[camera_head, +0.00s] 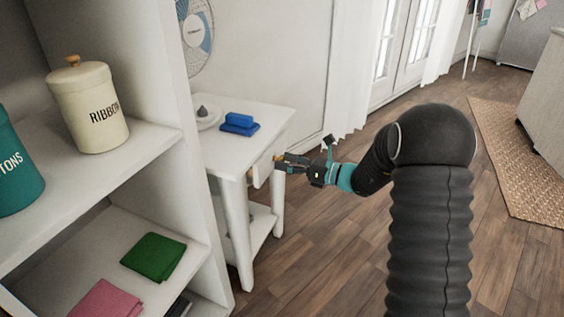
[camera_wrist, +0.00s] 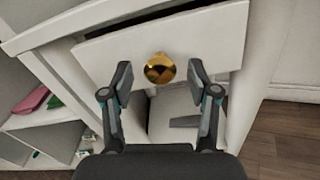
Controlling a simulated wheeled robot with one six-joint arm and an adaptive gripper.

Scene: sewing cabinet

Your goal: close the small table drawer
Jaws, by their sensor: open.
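The small white table (camera_head: 270,108) stands beside the shelf unit in the head view. Its drawer (camera_head: 263,166) is partly open; in the wrist view a dark gap shows above the drawer front (camera_wrist: 215,42). A round brass knob (camera_wrist: 160,69) sits in the middle of that front. My gripper (camera_head: 281,162) is at the drawer front in the head view. In the wrist view its two fingers (camera_wrist: 160,82) are spread open, one on each side of the knob and slightly below it. I cannot tell whether they touch the drawer front. Nothing is held.
A blue object (camera_head: 239,124) and a grey-topped white dish (camera_head: 206,117) are on the tabletop. The white shelf unit (camera_head: 160,139) stands close on the left, with a ribbon tin (camera_head: 88,107) and folded cloths (camera_head: 153,257). The wooden floor (camera_head: 330,262) right of the table is clear.

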